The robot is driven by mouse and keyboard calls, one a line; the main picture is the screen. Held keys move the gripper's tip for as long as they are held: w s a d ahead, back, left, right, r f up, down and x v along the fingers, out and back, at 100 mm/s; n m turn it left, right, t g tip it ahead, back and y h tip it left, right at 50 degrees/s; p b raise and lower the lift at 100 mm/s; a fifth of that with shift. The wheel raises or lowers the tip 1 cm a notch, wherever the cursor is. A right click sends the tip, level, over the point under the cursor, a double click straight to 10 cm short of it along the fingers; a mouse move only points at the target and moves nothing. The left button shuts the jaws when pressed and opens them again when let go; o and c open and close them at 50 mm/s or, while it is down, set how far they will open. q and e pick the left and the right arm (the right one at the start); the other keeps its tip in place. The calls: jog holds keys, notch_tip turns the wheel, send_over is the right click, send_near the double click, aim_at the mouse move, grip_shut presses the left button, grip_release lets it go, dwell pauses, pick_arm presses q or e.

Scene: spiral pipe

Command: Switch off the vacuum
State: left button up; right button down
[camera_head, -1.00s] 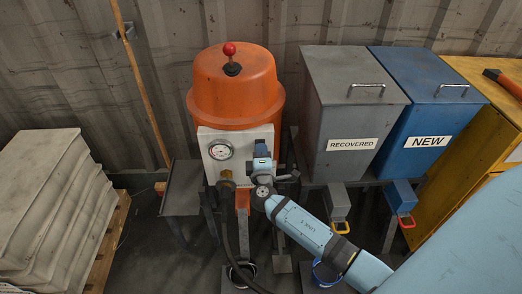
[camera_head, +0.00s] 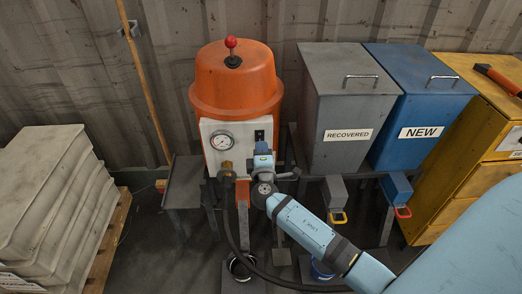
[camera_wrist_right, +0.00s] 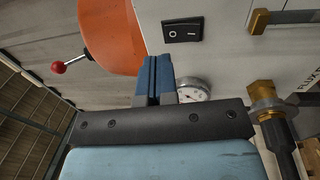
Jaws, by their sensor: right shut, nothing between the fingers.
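The vacuum is an orange domed vessel (camera_head: 236,92) with a red-knobbed lever (camera_head: 231,43) on top and a white front panel (camera_head: 208,134). The panel carries a round gauge (camera_head: 221,142) and a black rocker switch (camera_head: 259,135). In the right wrist view the switch (camera_wrist_right: 184,29), marked O and I, shows clear of the fingers; I cannot tell which side is pressed. My right gripper (camera_head: 263,148) is shut and empty, just below the switch in the head view. Its blue fingers (camera_wrist_right: 154,75) show in the wrist view, apart from the switch. My left gripper is out of view.
A brass fitting with a dark hose (camera_head: 227,170) sits left of my right gripper. A grey RECOVERED bin (camera_head: 345,110) and a blue NEW bin (camera_head: 420,105) stand right. A yellow cabinet (camera_head: 460,160) is far right. Stacked pale slabs (camera_head: 50,200) lie left.

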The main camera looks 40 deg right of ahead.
jog(key=r+v, duration=0.1)
jog(key=v, duration=0.7)
jog(key=shift+s+a+r, duration=0.25)
jog(key=shift+s+r, duration=0.15)
jog(key=shift+r, duration=0.05)
